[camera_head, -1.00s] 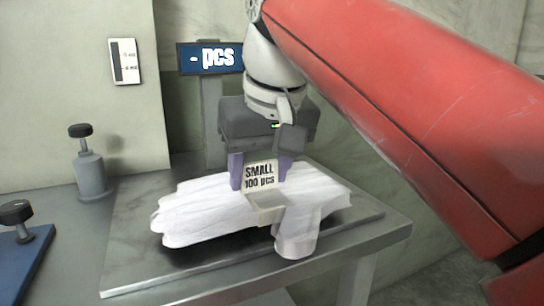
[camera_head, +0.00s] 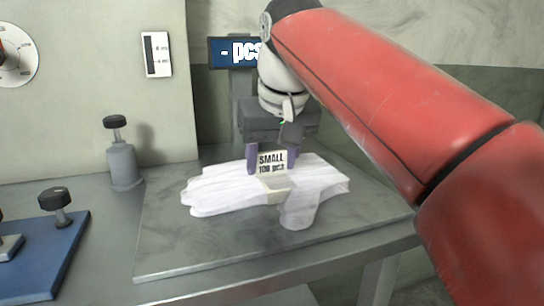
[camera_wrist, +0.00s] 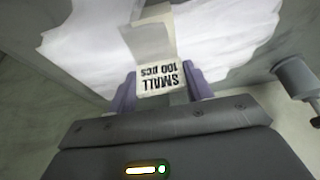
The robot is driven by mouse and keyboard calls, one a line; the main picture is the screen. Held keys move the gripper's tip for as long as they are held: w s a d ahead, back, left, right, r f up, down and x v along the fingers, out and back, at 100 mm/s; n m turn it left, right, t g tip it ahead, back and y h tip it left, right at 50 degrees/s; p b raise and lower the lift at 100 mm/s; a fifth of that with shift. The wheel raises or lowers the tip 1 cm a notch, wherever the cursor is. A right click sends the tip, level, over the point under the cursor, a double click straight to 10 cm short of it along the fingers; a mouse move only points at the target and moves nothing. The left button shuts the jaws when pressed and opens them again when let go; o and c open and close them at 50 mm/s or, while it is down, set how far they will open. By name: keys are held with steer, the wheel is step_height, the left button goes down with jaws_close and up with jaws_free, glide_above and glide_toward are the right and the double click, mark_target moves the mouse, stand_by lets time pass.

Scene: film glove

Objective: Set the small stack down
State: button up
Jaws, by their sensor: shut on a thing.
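The small stack (camera_head: 225,185) is a flat pile of white gloves with a band and a tag reading "SMALL 100 pcs" (camera_head: 271,163). My gripper (camera_head: 272,160) is shut on the stack at its band, with the purple fingers on either side of the tag. The stack is over the grey plate (camera_head: 180,245), with the thumb part hanging toward the front. Whether its underside touches the plate cannot be told. In the wrist view the tag (camera_wrist: 160,72) shows upside down between the fingers, and the white stack (camera_wrist: 225,30) spreads out beyond them.
A display reading "- pcs" (camera_head: 238,53) stands behind the plate. A grey knobbed post (camera_head: 122,160) is left of the plate. A blue base with a black knob (camera_head: 56,199) lies at the front left. The plate's front part is bare.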

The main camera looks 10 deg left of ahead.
mark_target(282, 189)
steer(key=o, duration=1)
steer(key=p+v, duration=0.2)
steer(key=v, duration=1)
steer(key=shift+w+r, duration=0.1)
steer(key=shift+r, duration=0.05)
